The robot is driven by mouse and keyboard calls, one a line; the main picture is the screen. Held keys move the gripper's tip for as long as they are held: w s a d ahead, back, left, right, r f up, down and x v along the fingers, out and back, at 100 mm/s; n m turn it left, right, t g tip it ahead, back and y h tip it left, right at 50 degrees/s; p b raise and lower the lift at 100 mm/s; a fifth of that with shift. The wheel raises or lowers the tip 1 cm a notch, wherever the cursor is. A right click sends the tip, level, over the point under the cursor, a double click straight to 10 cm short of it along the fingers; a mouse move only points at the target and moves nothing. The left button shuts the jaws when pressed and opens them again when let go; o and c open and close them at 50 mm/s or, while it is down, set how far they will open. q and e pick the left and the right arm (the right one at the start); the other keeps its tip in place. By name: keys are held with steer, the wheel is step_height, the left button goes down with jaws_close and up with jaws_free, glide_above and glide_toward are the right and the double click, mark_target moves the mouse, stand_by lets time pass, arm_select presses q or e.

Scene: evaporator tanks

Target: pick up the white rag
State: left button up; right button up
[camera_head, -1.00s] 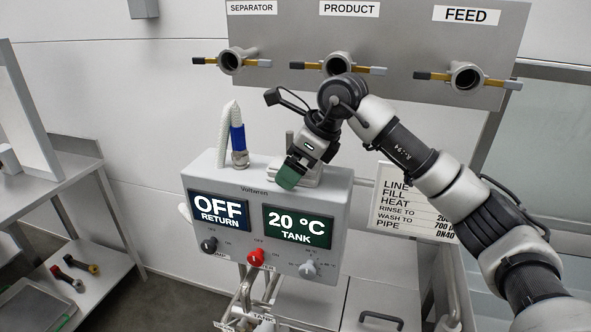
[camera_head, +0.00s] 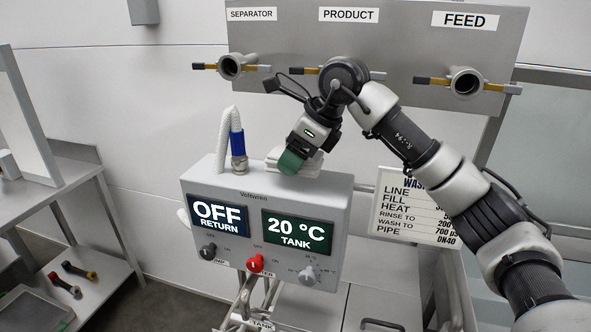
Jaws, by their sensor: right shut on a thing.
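The white rag (camera_head: 311,166) shows as a pale folded patch on both sides of my right gripper's green fingertip, at the top of the grey control box. My right gripper (camera_head: 291,162) reaches in from the right, points down and is shut on the rag. The green fingertip hides much of the rag. I cannot tell whether the rag's underside still touches the box top. My left gripper is not in view.
The control box (camera_head: 240,262) shows OFF and 20 °C, with knobs below. A white hose with a blue sleeve (camera_head: 237,145) stands at its left. Behind is a steel panel (camera_head: 300,75) with valved ports. A placard (camera_head: 405,208) hangs right; a steel bench (camera_head: 55,195) stands left.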

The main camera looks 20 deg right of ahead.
steer(key=s+d+r+b, duration=0.2)
steer(key=s+d+r, duration=0.3)
steer(key=d+r, duration=0.3)
steer(key=shift+s+d+b, duration=0.3)
steer(key=shift+s+d, duration=0.05)
steer(key=shift+d, duration=0.8)
